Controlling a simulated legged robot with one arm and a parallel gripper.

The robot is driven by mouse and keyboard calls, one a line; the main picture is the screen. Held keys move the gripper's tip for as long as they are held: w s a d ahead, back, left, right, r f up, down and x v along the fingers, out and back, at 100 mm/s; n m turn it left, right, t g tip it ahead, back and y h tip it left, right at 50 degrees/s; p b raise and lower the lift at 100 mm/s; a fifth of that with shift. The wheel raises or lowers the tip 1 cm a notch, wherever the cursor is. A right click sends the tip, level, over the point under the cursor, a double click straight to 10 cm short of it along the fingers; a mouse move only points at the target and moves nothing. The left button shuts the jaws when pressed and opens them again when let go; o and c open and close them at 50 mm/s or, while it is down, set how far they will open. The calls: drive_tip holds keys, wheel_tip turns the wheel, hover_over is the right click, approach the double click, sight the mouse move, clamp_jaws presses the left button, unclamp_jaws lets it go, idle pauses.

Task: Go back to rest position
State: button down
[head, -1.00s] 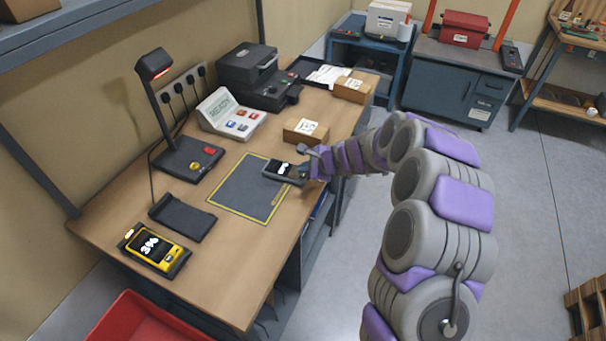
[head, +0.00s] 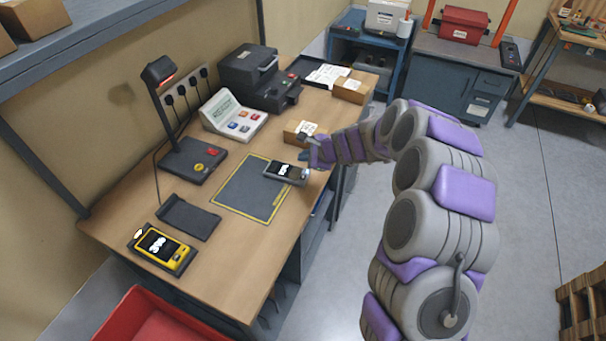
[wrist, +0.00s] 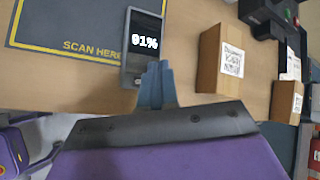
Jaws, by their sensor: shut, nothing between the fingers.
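My gripper (head: 310,153) is at the right edge of the workbench, above it, beside a grey handheld device. In the wrist view its blue-grey fingers (wrist: 157,82) are together with nothing between them. The grey device (head: 287,173) lies at the right corner of the dark scan mat (head: 250,190). In the wrist view the device (wrist: 143,30) shows "01%" on its screen, just beyond the fingertips. A yellow device (head: 161,247) sits in a dark cradle at the near left. An empty dark cradle (head: 188,217) lies behind it.
A cardboard box (head: 296,135) stands close behind my gripper, and another box (head: 349,90) farther back. A lamp scanner (head: 190,160), a console (head: 234,117) and a printer (head: 259,80) line the wall side. A red bin (head: 140,312) is at the front. Open floor lies right.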

drive_tip(key=s+r+n+g, duration=0.2)
drive_tip(key=s+r+n, duration=0.4)
drive_tip(key=s, duration=0.5)
drive_tip(key=s+r+n+g, duration=0.2)
drive_tip(key=s+r+n, duration=0.2)
drive_tip(key=s+r, duration=0.45)
drive_tip(key=s+d+n+g+h, duration=0.1)
drive_tip(key=s+d+n+h, duration=0.1)
drive_tip(key=s+d, duration=0.4)
drive_tip(key=s+d+n+g+h, duration=0.1)
drive_tip(key=s+d, duration=0.5)
drive_tip(key=s, duration=0.7)
drive_tip(key=s+d+n+g+h, duration=0.1)
drive_tip(key=s+d+n+h, duration=0.2)
drive_tip(key=s+d, duration=0.3)
drive_tip(key=s+h, duration=0.1)
drive_tip(key=s, duration=0.3)
drive_tip(key=shift+s+d+n, duration=0.3)
